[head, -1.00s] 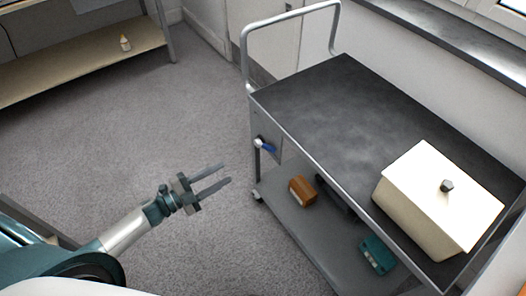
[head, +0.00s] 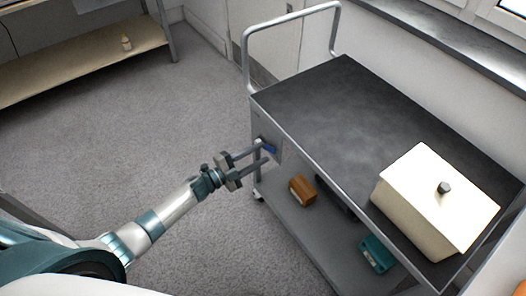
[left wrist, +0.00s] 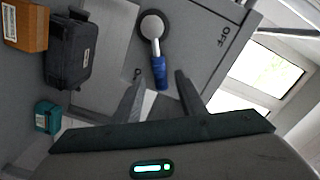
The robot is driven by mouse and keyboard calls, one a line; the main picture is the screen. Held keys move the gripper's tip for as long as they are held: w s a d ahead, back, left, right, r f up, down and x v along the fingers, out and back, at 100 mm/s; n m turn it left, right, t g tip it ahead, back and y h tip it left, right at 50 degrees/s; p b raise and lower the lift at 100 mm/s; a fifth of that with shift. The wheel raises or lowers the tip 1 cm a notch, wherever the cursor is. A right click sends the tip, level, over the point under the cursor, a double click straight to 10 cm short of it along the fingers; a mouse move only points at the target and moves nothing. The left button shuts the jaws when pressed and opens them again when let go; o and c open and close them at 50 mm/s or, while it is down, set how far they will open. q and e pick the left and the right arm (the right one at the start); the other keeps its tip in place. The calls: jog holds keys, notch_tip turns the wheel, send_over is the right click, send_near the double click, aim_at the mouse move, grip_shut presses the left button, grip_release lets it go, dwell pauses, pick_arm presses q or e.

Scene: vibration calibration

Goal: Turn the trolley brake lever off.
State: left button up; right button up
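The brake lever is on the near end panel of the grey trolley (head: 345,100). It has a blue grip (head: 269,149). In the left wrist view the lever has a round silver hub (left wrist: 152,26), a pale shaft and a blue grip (left wrist: 159,72) pointing toward my fingers. The word OFF (left wrist: 228,38) is printed on the panel to the right; another label at the lower left is only partly readable. My left gripper (head: 264,152) is open, its fingertips on either side of the blue grip's end. Contact cannot be told. My right gripper is out of view.
A cream box (head: 436,204) with a dark knob stands on the trolley top. The lower shelf holds an orange-brown box (head: 302,190), a black case (left wrist: 75,52) and a teal item (head: 377,254). A bench (head: 80,55) stands at the back left. The carpet between is clear.

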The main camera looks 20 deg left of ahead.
pick_arm(q)
jog(key=shift+x, duration=1.05)
jog(key=shift+c, duration=0.7)
grip_shut()
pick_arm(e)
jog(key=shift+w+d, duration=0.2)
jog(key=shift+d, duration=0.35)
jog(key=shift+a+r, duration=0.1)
